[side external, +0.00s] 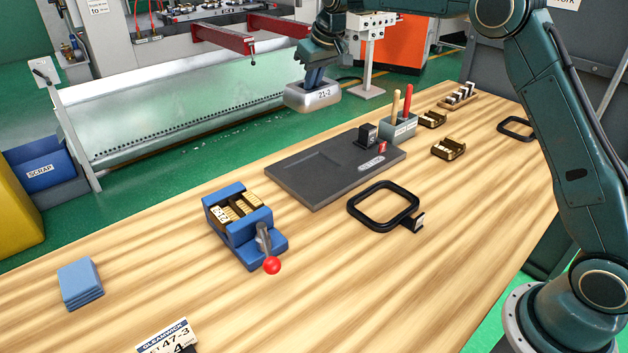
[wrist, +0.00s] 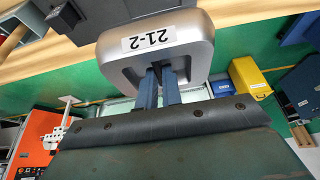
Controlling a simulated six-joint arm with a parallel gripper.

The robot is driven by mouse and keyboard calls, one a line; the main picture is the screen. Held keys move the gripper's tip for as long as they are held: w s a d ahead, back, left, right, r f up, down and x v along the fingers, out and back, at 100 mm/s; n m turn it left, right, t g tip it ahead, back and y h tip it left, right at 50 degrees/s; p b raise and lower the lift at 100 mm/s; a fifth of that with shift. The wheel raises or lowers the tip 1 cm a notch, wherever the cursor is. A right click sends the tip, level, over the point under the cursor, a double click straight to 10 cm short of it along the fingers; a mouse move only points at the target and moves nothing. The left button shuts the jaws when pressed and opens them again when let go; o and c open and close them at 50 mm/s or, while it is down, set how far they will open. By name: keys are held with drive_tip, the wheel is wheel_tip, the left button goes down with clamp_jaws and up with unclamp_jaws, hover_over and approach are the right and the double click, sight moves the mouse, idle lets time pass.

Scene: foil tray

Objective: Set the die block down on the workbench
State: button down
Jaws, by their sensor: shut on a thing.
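The die block (side external: 313,97) is a rounded silver-grey block with a white label reading "21-2". My gripper (side external: 315,73) is shut on it from above, its blue fingers reaching into the top of the block. In the side external view the block hangs in the air near the far edge of the workbench (side external: 330,255), apart from the wood. In the wrist view the block (wrist: 198,40) fills the upper middle, with my gripper's two blue fingers (wrist: 159,88) set into its recess. The fingertips are hidden inside the block.
A dark setting plate (side external: 310,172) lies on the bench below the block. The bench's near middle is clear.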

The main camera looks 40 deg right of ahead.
drive_tip(key=shift+r, duration=0.3)
drive_tip(key=shift+r, duration=3.3)
drive_tip(key=shift+d, duration=0.1)
drive_tip(key=s+d+f+m+h, duration=0.1)
drive_tip(key=s+d+f+m, duration=0.15)
drive_tip(key=d+f, duration=0.35)
drive_tip(key=s+d+f+m, duration=0.1)
drive_tip(key=s+d+f, duration=0.3)
drive_tip(key=d, duration=0.4)
drive_tip(key=s+d+f+m, duration=0.1)
drive_tip(key=s+d+f, duration=0.3)
drive_tip(key=s, duration=0.3)
drive_tip(key=s+d+f+m+h, duration=0.1)
drive_tip(key=s+d+f, duration=0.4)
drive_tip(key=s, duration=0.2)
drive_tip(key=shift+s+d+f, duration=0.2)
drive_tip(key=shift+d, duration=0.2)
drive_tip(key=shift+f+m, duration=0.15)
drive_tip(key=shift+m, duration=0.1)
